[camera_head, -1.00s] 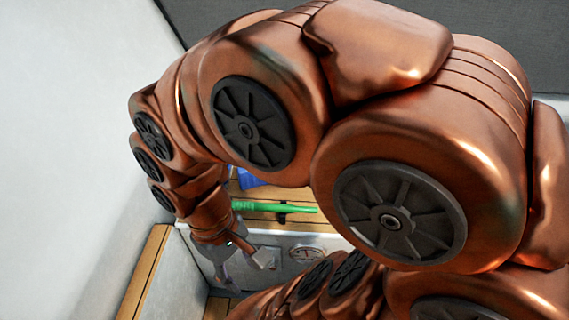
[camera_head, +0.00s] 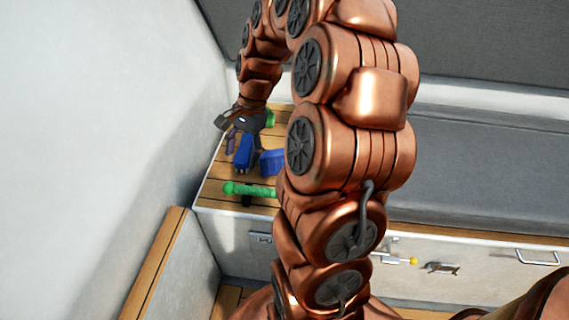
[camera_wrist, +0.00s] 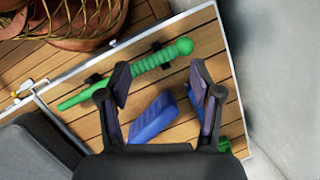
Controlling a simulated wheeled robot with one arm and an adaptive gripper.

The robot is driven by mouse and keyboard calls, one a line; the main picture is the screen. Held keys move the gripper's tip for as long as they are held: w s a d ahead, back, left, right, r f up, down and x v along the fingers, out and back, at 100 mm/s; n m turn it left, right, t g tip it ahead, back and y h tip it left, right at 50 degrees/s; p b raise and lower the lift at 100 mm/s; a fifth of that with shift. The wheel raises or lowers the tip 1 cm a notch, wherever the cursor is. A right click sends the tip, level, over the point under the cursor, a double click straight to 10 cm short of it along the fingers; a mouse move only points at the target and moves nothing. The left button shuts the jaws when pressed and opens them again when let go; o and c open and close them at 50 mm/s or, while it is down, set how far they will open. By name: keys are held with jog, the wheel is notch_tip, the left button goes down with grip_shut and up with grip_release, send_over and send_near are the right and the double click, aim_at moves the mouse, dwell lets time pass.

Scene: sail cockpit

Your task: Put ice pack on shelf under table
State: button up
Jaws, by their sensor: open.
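Two blue blocks lie on the slatted wooden top (camera_head: 212,190). One (camera_head: 243,152) is just below my gripper (camera_head: 242,143); the other (camera_head: 271,162) is to its right, partly behind my arm. I cannot tell for sure which is the ice pack. In the wrist view, my gripper (camera_wrist: 161,82) is open, with one blue block (camera_wrist: 152,120) between its fingers in the picture and another blue piece (camera_wrist: 195,103) mostly hidden behind the right finger. The gap in height is unclear. No table with a shelf under it can be made out.
A green ribbed rod (camera_head: 250,189) lies across the wooden top in front of the blocks; it also shows in the wrist view (camera_wrist: 130,72). A white wall (camera_head: 120,130) stands close on the left. A grey bench cushion (camera_head: 480,165) runs along the right.

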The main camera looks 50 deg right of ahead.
jog(key=w+d+f+m+t, duration=0.1)
jog(key=w+d+f+m, duration=0.2)
jog(key=d, duration=0.5)
jog(key=m+t+b, duration=0.1)
jog(key=m+b, duration=0.1)
jog(key=m, duration=0.4)
send_near(282, 158)
jog(key=f, duration=0.1)
jog(key=w+f, duration=0.2)
jog(key=shift+d+f, duration=0.3)
jog(key=shift+f, duration=0.25)
jog(key=x, duration=0.6)
jog(key=shift+s+a+f, duration=0.15)
jog(key=shift+a+f, duration=0.1)
jog(key=shift+a, duration=0.05)
jog(key=shift+f, duration=0.3)
jog(key=shift+f, duration=0.25)
grip_shut()
jog(key=shift+a, duration=0.1)
